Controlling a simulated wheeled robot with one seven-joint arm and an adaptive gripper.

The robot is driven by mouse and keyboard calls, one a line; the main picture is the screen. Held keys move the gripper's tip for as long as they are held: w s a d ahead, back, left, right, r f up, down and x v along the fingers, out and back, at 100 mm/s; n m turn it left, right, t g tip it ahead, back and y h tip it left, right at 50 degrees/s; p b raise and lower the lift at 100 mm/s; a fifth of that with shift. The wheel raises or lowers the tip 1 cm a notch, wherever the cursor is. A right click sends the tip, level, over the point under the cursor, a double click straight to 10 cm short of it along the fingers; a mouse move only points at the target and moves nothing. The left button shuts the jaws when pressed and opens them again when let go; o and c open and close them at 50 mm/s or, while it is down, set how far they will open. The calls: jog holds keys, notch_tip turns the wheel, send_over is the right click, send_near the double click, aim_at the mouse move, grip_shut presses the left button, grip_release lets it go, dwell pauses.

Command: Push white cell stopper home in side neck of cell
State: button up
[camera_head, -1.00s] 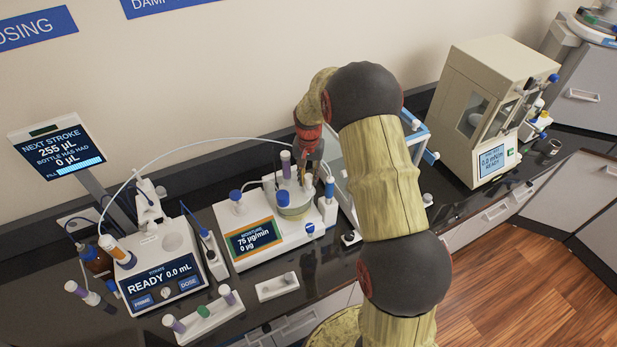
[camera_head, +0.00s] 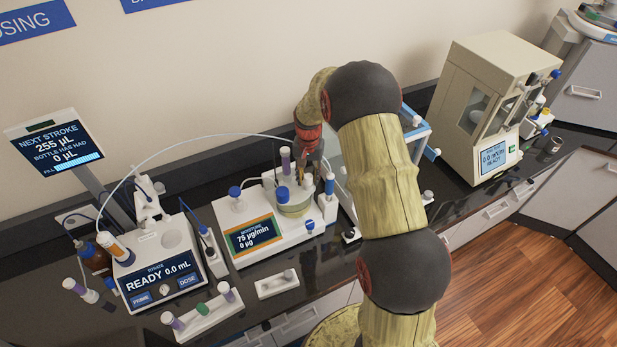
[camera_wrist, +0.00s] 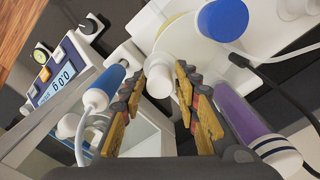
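The glass cell (camera_head: 295,208) stands in the white moisture meter (camera_head: 250,240), whose screen reads 75 µg/min and 0 µg. My gripper (camera_head: 312,170) is at the cell's back right, partly hidden by my arm. In the wrist view my gripper (camera_wrist: 160,75) points its two yellow-padded fingers toward the side of the cell (camera_wrist: 180,38). A round white end, seemingly the white stopper (camera_wrist: 160,82), shows between the fingertips, with gaps beside it. The fingers look apart. Contact with the stopper and its depth in the side neck cannot be told.
A blue-capped part (camera_wrist: 222,20) and a purple tube (camera_wrist: 240,115) stand close to my fingers. A blue-handled tool (camera_wrist: 105,88) is on the other side. The titrator (camera_head: 160,265) is left of the meter, and a beige instrument (camera_head: 492,110) is at right.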

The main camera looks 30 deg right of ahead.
aim_at(309, 176)
jog(key=shift+o, duration=1.3)
jog(key=shift+r, duration=0.1)
notch_tip(309, 176, up, 12)
